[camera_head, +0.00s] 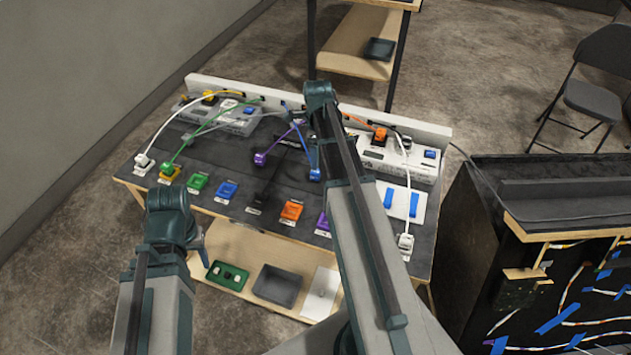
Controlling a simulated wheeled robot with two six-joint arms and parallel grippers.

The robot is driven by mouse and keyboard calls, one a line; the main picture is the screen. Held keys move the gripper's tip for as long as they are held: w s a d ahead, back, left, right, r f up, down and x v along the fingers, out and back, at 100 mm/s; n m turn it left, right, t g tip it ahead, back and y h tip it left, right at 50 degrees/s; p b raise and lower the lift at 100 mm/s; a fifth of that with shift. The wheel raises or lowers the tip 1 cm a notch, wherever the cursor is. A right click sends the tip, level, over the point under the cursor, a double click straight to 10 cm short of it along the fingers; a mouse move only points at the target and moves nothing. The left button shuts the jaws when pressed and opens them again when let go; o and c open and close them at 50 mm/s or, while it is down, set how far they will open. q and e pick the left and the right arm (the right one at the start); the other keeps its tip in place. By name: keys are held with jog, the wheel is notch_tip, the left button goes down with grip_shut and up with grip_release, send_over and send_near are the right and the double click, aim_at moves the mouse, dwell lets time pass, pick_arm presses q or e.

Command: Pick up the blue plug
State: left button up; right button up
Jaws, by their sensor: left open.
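The blue plug (315,175) is on the console table, at the end of a blue cord, just left of my long arm link that crosses the middle of the view. That link hides part of the table beside it. A blue socket block (226,191) sits near the table's front edge, left of the plug. My left gripper (201,243) shows only in small part beside the folded left arm, below the table's front edge. It is open and apart from the blue plug. My right gripper cannot be made out behind its arm.
A purple plug (260,158) and a green plug (167,168) lie nearby on cords. An orange block (291,210) and a green block (197,183) line the front. White power strips (233,121) stand behind. A grey bin (277,285) is on the lower shelf.

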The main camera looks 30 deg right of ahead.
aim_at(315, 173)
notch_tip(315, 173, down, 4)
jog(key=b, duration=0.3)
jog(key=shift+f, duration=0.25)
jog(key=f+b, duration=0.3)
jog(key=w+f+b, duration=0.1)
jog(key=f+b, duration=0.1)
jog(key=shift+a+f, duration=0.1)
grip_shut()
